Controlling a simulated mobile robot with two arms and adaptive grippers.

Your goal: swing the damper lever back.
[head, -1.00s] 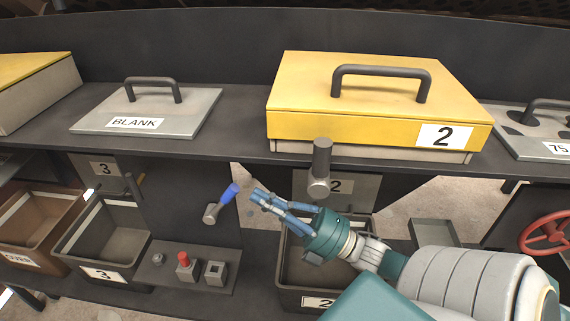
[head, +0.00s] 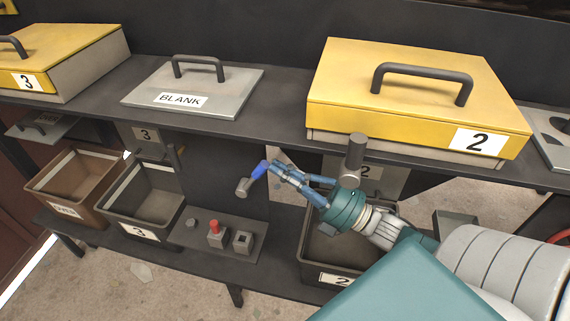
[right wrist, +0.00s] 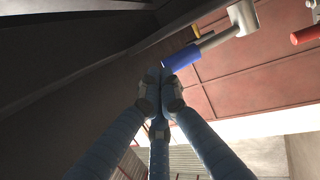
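A lever with a blue grip (head: 259,170) and a grey hub (head: 243,187) sticks out from the dark panel under the shelf, its blue end tilted up and to the right. I take it for the damper lever. My right gripper (head: 271,169) comes from the right, with its fingertips at the blue end. In the right wrist view the blue grip (right wrist: 182,54) lies just beyond my fingertips (right wrist: 160,80), which are drawn together with nothing visible between them. I cannot tell whether they touch the grip. My left gripper is not in view.
Below the lever, a ledge carries a red button (head: 215,229). Bin 3 (head: 138,231) stands left, bin 2 (head: 330,277) below my gripper.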

